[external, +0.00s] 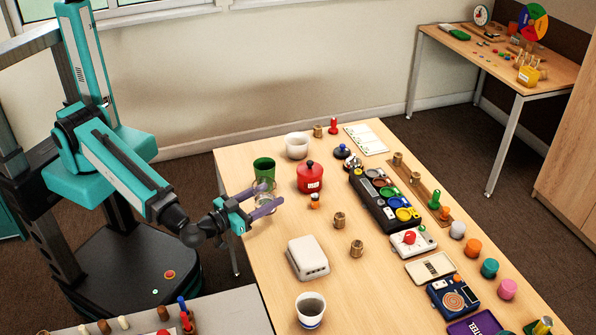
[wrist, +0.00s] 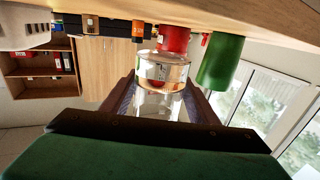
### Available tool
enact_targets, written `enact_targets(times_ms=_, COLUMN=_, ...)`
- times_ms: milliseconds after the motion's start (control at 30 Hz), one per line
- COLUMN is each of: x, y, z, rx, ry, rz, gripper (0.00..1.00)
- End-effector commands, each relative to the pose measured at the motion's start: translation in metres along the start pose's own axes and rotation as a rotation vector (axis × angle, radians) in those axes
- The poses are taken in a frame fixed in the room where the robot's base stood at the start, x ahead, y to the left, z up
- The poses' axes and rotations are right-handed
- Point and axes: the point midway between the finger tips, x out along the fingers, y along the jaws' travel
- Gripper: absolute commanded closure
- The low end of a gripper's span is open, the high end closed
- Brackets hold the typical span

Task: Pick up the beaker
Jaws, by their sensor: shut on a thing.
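The beaker is clear glass; in the wrist view (wrist: 161,72) it stands out in the middle, between my gripper's two dark fingers. In the external view the beaker (external: 265,199) is small and partly hidden by the fingers, near the table's left edge. My gripper (external: 268,198) reaches in from the left and is shut on the beaker, one finger on each side. It also shows in the wrist view (wrist: 160,88). I cannot tell whether the beaker touches the table.
A green cup (external: 264,168) stands just behind the beaker, and a red lidded pot (external: 310,179) to its right. A small orange-banded item (external: 315,201) is right of the fingers. A white box (external: 308,258) lies nearer the front.

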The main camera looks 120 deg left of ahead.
Motion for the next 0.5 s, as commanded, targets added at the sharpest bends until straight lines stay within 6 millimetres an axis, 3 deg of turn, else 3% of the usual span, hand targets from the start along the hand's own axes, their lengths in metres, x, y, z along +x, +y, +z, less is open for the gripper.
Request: enact_targets(times_ms=500, x=-0.0083, y=-0.0115, z=-0.0042, rx=0.001, ry=0.001, rz=-0.001, gripper=0.74)
